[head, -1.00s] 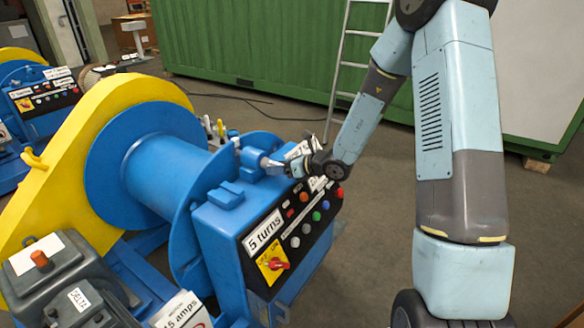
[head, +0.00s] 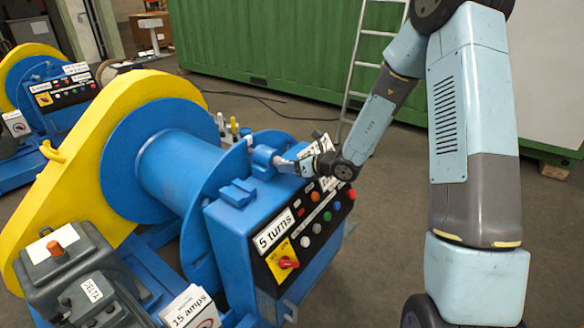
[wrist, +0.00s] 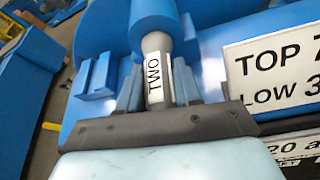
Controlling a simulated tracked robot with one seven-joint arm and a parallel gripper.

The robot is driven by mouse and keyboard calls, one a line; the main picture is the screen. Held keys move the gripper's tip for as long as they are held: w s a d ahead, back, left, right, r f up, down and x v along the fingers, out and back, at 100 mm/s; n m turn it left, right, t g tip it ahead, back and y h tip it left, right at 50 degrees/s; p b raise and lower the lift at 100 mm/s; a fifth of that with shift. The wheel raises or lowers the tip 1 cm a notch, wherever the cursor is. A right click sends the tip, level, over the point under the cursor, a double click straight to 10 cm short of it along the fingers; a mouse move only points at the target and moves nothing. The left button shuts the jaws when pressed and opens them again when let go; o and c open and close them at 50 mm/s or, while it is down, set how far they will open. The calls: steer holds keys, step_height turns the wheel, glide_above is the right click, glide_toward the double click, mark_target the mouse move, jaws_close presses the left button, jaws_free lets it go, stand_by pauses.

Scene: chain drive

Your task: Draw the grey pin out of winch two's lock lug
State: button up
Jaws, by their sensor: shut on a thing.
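The grey pin (wrist: 158,70) carries a white label reading TWO. Its far end meets the round blue lock lug (wrist: 152,15) in the wrist view, and how deep it sits inside is hidden. My gripper (wrist: 157,92) is shut on the pin, one finger on each side of the label. In the head view my gripper (head: 296,166) is at the right of the lug (head: 264,157), above the control box of the blue and yellow winch (head: 180,172). The pin is small there and mostly hidden by the fingers.
The control panel (head: 308,228) with buttons and a red switch lies just below my gripper. A sign (wrist: 275,70) stands close at its right in the wrist view. A ladder (head: 372,60) and green container (head: 270,45) stand behind. Floor at the right is open.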

jaws_close()
steer(key=shift+s+d, duration=0.1)
